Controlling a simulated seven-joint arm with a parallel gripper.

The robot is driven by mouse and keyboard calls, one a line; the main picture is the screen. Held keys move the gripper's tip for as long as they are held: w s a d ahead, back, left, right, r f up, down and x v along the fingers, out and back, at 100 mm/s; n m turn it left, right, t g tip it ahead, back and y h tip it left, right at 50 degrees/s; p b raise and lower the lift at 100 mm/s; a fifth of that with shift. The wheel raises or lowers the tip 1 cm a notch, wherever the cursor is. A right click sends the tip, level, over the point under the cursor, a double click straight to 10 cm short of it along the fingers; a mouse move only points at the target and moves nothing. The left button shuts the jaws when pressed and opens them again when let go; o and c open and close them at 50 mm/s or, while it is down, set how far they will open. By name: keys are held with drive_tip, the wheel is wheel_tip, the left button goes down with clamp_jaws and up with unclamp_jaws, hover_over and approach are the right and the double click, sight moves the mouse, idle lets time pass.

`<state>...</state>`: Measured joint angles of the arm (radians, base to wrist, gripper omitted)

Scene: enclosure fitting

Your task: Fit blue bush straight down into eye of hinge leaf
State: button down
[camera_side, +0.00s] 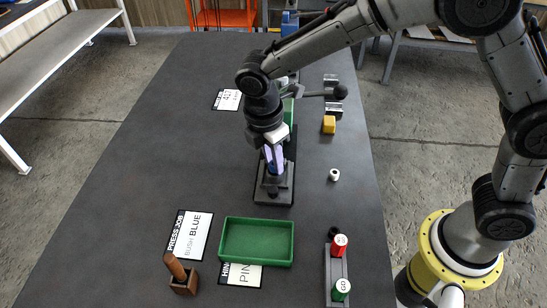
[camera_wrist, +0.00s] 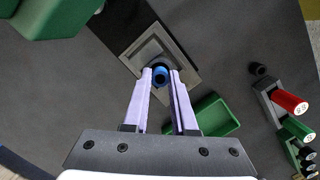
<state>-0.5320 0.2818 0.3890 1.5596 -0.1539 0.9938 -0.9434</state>
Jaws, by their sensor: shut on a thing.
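My gripper (camera_side: 272,160) points down over the base of the press, and its pale lilac fingers show in the wrist view (camera_wrist: 161,76). The fingers are shut on the blue bush (camera_wrist: 161,73), a short ring with a dark hole, held at their tips. In the side view only a little blue shows between the fingers. Below it is a grey square fixture (camera_wrist: 150,48) on the dark press base (camera_side: 273,193). I cannot make out the hinge leaf or its eye apart from the fixture; the bush and fingers cover that spot. I cannot tell whether the bush touches anything.
The press lever's black knob (camera_side: 340,91) sticks out right. A white bush (camera_side: 334,174), yellow block (camera_side: 329,125) and a red-and-green button box (camera_side: 337,268) stand right.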

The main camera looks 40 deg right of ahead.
drive_tip(key=shift+f, duration=0.5)
idle(0.5)
drive_tip(key=shift+r, duration=0.1)
drive_tip(key=shift+r, duration=0.4)
drive_tip(key=c, duration=0.6)
unclamp_jaws()
drive_tip(key=shift+c, duration=0.2)
wheel_tip(320, 180, up, 14)
drive_tip(key=a, duration=0.2)
drive_tip(key=shift+f, duration=0.15)
drive_tip(key=shift+w, duration=0.1)
